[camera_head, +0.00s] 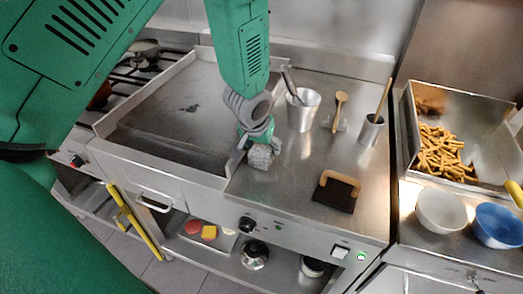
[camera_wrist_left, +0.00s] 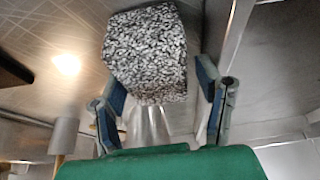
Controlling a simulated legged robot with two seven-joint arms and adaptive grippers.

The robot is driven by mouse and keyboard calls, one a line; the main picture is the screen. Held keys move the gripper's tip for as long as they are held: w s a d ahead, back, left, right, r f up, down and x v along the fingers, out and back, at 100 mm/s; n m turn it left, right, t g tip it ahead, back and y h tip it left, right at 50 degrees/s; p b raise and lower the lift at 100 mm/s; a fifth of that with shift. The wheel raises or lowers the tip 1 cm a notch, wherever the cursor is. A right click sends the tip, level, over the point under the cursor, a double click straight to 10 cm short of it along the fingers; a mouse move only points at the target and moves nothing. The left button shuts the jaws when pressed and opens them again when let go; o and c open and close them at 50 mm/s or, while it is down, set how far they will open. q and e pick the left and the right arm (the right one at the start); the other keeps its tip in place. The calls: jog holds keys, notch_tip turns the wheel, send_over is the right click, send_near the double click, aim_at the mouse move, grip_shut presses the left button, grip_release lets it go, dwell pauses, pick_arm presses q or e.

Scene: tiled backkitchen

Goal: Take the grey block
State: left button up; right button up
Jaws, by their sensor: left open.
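The grey block (camera_head: 260,156) has a speckled grey surface and sits on the steel worktop, beside the raised edge of the griddle. My left gripper (camera_head: 250,141) is directly above and behind it in the head view. In the left wrist view the block (camera_wrist_left: 146,52) is large, and the open fingers of my left gripper (camera_wrist_left: 160,100) stand one on each side of its near end. I cannot tell whether either finger touches it. My right gripper is not in view.
A metal cup with utensils (camera_head: 302,110) stands behind the block. The griddle wall (camera_head: 170,168) is at left. Worktop in front is clear.

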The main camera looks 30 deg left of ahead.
pick_arm(q)
jog(key=shift+w+d+f, duration=0.25)
jog(key=shift+d+f, duration=0.05)
jog(key=shift+f, duration=0.2)
jog(key=shift+w+d+f, duration=0.25)
jog(key=shift+f, duration=0.25)
jog(key=shift+w+d, duration=0.1)
jog(key=shift+d, duration=0.15)
jog(key=shift+a, duration=0.15)
jog(key=shift+a+f, duration=0.1)
jog(key=shift+a, duration=0.4)
jog(key=c, duration=1.2)
jog(key=shift+o, duration=0.2)
jog(key=shift+a, duration=0.1)
